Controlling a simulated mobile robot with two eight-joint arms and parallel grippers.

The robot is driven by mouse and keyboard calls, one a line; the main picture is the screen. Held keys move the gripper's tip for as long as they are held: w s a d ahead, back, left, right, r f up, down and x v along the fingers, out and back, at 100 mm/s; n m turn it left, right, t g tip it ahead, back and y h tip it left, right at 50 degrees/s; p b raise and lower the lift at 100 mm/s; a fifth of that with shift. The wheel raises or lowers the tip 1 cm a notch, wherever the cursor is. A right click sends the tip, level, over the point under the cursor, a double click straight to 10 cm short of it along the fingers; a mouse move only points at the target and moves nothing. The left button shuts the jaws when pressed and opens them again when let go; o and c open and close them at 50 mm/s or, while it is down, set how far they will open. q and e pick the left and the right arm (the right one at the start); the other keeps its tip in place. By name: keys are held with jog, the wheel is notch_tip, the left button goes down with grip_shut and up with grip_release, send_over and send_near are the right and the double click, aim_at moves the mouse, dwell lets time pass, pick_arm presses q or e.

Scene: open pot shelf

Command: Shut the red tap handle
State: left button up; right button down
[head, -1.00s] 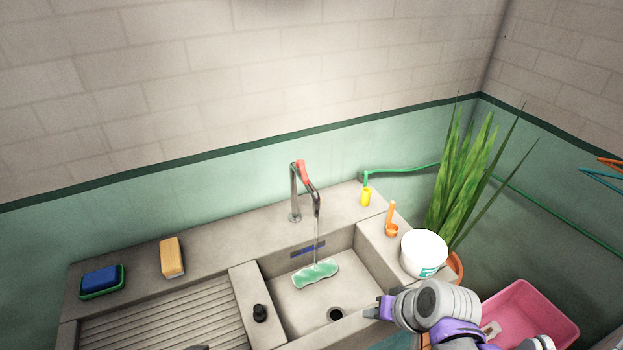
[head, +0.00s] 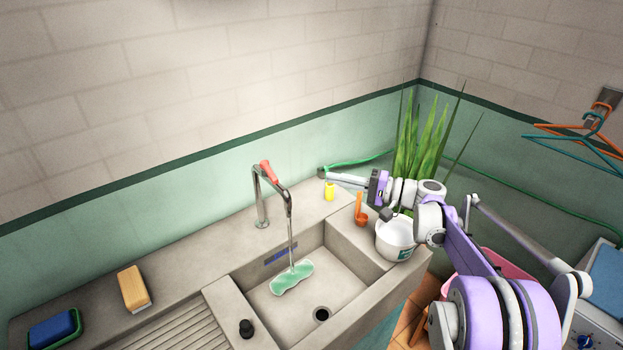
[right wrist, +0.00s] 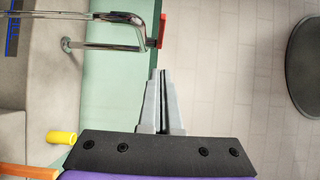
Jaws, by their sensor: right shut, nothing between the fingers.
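The red tap handle (head: 268,172) sits on top of the chrome tap (head: 262,208), and a thin stream of water falls from the spout into the sink. The handle also shows in the right wrist view (right wrist: 162,30), beside the chrome pipe (right wrist: 110,47). My right gripper (head: 324,173) is shut and empty, raised over the back of the counter to the right of the tap and pointing left towards it. Its closed fingers (right wrist: 160,74) show in the right wrist view, apart from the handle. My left gripper is out of view.
The sink (head: 345,292) holds a green cloth (head: 292,278) under the stream.

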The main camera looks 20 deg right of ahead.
aim_at(274, 174)
jog(key=x, duration=0.3)
jog(key=s+a+p+x, duration=0.1)
jog(key=x, duration=0.3)
jog(key=s+x, duration=0.1)
jog(key=x, duration=0.3)
jog(key=shift+w+a+p, duration=0.15)
jog(key=shift+a+p, duration=0.15)
jog(key=shift+a, duration=0.05)
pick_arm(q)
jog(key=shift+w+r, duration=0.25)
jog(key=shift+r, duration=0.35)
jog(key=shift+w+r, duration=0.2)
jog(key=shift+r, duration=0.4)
pick_arm(e)
jog(key=shift+a, duration=0.35)
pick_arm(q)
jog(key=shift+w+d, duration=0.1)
pick_arm(e)
jog(key=shift+a, duration=0.2)
